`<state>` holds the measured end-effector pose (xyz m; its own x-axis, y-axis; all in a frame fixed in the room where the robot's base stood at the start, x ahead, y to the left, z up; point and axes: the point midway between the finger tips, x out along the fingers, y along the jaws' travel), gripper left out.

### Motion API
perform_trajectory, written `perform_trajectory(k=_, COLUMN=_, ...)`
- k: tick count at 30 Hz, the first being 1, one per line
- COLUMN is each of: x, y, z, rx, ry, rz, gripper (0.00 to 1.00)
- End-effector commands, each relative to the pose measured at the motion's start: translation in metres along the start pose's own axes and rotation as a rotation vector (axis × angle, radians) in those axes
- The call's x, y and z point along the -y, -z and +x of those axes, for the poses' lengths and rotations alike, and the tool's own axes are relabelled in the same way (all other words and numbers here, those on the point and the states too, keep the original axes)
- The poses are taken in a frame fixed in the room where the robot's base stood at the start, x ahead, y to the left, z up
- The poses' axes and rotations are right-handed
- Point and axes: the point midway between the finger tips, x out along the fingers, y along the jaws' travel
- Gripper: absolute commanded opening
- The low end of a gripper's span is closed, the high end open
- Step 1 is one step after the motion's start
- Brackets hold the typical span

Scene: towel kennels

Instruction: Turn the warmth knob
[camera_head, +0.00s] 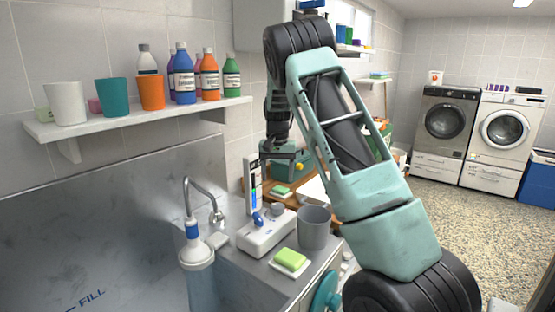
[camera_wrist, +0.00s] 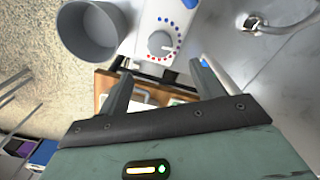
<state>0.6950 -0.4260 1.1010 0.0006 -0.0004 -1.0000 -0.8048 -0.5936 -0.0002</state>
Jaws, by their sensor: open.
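The warmth knob is a round grey knob (camera_wrist: 160,43) on a white panel, ringed by red dots on one side and blue dots on the other. In the head view the knob (camera_head: 277,208) sits on top of a white box (camera_head: 266,234) on the counter, beside a blue lever (camera_head: 257,219). My gripper (camera_wrist: 160,70) is open and empty. In the wrist view its fingertips point toward the knob, one on each side of its line, apart from it. In the head view my gripper (camera_head: 280,152) hangs above the box; its fingertips are hard to make out there.
A grey cup (camera_head: 313,228) stands close beside the box, with a green sponge (camera_head: 291,258) on a white dish in front. A tall gauge panel (camera_head: 253,184) rises behind. A curved tap (camera_head: 203,190) stands to the left. A shelf (camera_head: 140,122) holds cups and bottles.

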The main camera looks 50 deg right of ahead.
Motion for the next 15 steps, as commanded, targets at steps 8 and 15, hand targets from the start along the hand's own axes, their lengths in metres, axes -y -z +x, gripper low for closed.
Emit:
perform_trajectory(k=8, x=0.0, y=0.001, z=-0.051, rx=-0.004, ry=0.001, rz=0.0, gripper=0.66)
perform_trajectory(k=15, x=0.0, y=0.0, z=-0.067, rx=0.0, ry=-0.001, rz=0.001, gripper=0.66)
